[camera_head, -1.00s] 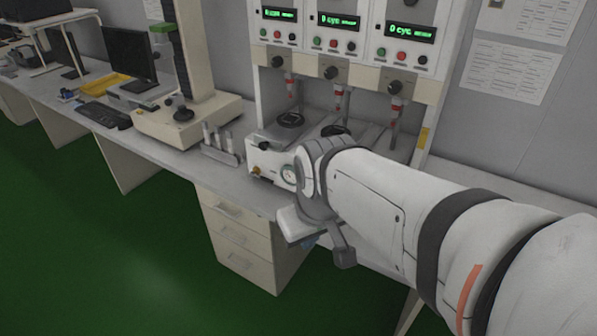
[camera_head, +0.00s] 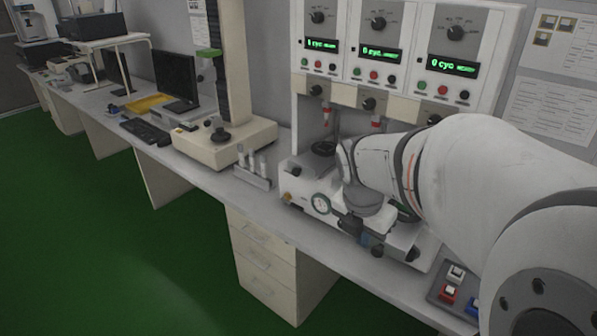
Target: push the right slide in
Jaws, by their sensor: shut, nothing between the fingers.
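The white test machine (camera_head: 396,86) stands on the bench with three stations side by side, each with a green display reading 0 cyc. At its base, the front of what looks like the right slide (camera_head: 408,247) shows as a pale block with a dark knob, partly behind my arm. My gripper (camera_head: 375,248) points down at the machine's front edge, just left of that block. It is small and dark here and looks shut and empty. I cannot tell whether it touches the slide. My arm hides most of the right station's lower part.
A gauge (camera_head: 321,203) and a round dark fixture (camera_head: 323,148) are at the left station. A small tray (camera_head: 456,286) with red and blue items lies on the bench to the right. A rack of white cylinders (camera_head: 253,167) and a beige column stand (camera_head: 222,140) are to the left.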

